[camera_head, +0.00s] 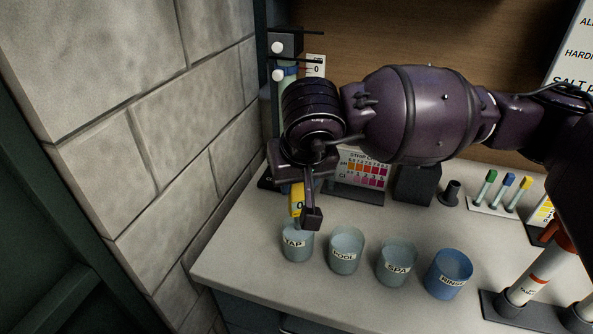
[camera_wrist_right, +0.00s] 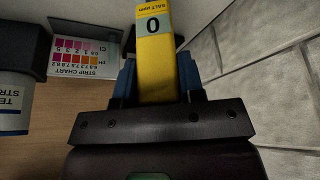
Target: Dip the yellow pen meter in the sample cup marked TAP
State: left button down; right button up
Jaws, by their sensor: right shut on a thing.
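The yellow pen meter (camera_head: 297,196) is upright, held by my right gripper (camera_head: 304,205) above the sample cup marked TAP (camera_head: 297,247). In the right wrist view the meter (camera_wrist_right: 156,62) sits between the two fingers, its display reading 0 and "SALT ppm" printed beside it. My right gripper (camera_wrist_right: 157,88) is shut on it. The meter's lower part is at the cup's mouth; a dark finger and the rim partly hide it, and I cannot tell whether its tip is inside the cup. My left gripper is not in view.
Right of TAP stand the POOL cup (camera_head: 346,252), the SPA cup (camera_head: 397,264) and a blue RINSE cup (camera_head: 448,275). A strip chart (camera_head: 365,172) stands behind. A block wall (camera_head: 180,150) is close on the left. White tubes (camera_head: 538,270) stand at the front right.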

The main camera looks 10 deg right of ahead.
aim_at(297, 204)
jog(key=shift+f+b, duration=0.85)
jog(key=shift+f, duration=0.7)
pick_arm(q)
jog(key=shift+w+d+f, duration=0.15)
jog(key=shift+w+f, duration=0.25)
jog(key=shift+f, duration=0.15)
pick_arm(e)
jog(key=shift+f, duration=0.3)
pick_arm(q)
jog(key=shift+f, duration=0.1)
pick_arm(e)
jog(key=shift+f, duration=0.1)
